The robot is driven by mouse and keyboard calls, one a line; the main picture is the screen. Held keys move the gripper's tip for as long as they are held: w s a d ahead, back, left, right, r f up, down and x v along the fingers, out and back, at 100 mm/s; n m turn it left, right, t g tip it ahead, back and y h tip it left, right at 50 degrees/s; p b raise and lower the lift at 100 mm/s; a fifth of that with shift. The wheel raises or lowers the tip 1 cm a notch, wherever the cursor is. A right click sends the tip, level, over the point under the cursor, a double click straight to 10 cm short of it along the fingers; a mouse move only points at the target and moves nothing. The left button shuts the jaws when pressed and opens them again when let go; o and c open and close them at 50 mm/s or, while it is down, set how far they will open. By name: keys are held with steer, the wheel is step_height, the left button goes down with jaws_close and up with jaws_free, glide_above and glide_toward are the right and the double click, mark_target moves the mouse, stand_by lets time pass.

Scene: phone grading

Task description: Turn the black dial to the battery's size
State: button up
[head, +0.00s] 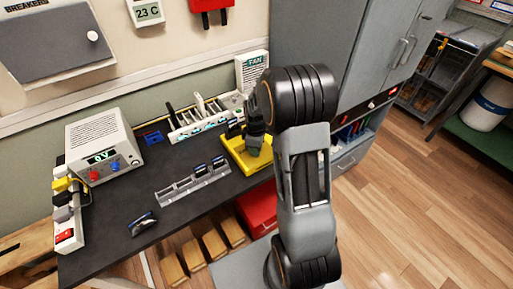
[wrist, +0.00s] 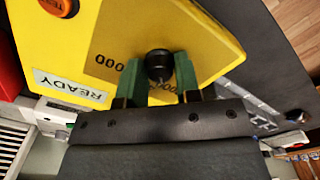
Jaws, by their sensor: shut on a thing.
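The black dial (wrist: 159,66) sits on the face of a yellow device in the wrist view. The device (wrist: 215,35) has a "READY" label (wrist: 70,86) and a brown scale with "000" marks around the dial. My gripper (wrist: 158,80) is shut on the dial, one green finger on each side. In the head view the yellow device (head: 236,160) lies on the dark bench, and my gripper (head: 256,140) is over it. The dial is hidden there by my gripper. I cannot make out a battery for certain.
A grey rack (head: 178,192) with dark phones stands left of the device. A lone phone (head: 142,223) lies near the bench's front edge. A power supply (head: 104,143) reading "0V" and a white rack (head: 197,127) stand behind. Bare bench (head: 110,205) shows at left.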

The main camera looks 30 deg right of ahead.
stand_by(0.4)
steer(key=o, duration=0.9)
step_height(320, 180, up, 14)
steer(key=shift+f, duration=0.1)
stand_by(0.7)
